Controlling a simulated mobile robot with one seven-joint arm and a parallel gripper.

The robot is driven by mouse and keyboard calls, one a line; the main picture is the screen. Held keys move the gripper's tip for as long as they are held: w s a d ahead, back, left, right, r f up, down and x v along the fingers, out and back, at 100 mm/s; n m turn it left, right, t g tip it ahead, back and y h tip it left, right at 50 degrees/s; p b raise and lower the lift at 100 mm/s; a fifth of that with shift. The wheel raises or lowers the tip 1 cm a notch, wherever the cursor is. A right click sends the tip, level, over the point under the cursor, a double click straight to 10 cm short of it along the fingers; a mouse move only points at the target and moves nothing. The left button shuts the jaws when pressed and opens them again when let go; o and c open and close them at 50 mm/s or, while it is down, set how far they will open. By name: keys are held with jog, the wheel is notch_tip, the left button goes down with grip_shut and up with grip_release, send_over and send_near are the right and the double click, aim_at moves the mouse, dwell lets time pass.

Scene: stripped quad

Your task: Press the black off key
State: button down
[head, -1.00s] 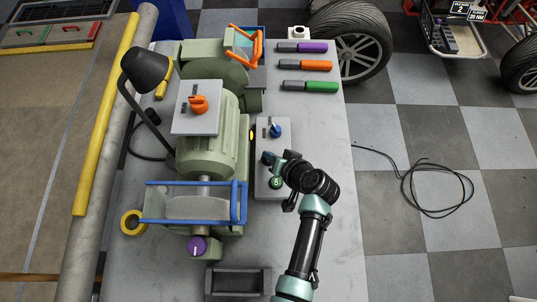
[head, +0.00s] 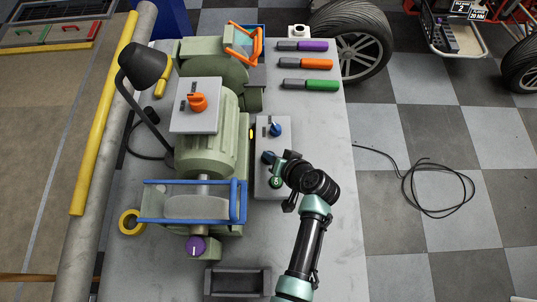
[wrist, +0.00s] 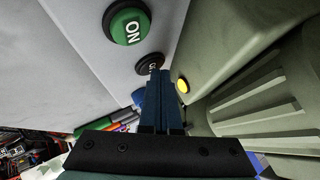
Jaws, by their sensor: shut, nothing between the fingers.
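The black off key (wrist: 146,63) shows in the wrist view, partly covered by the tips of my gripper (wrist: 160,74). Part of its white lettering is visible. The green ON key (wrist: 128,25) is nearer the camera on the same pale panel. In the head view my gripper (head: 271,158) is over the grey control box (head: 264,188), between the blue knob (head: 276,129) and the green ON key (head: 276,182). My gripper is shut and empty. Its tips are at or just before the black key; I cannot tell whether they touch it.
The green grinder (head: 207,150) stands close on the left of the box, with a yellow lamp (wrist: 183,86) beside my fingers. A grey tray (head: 238,271) is at the near edge. Coloured markers (head: 305,64) lie at the far right. The bench right of the box is mostly clear.

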dwell(0.3)
jog(key=shift+r+p, duration=0.35)
jog(key=shift+r, duration=0.05)
notch_tip(320, 180, up, 6)
jog(key=p, duration=0.5)
dwell(0.8)
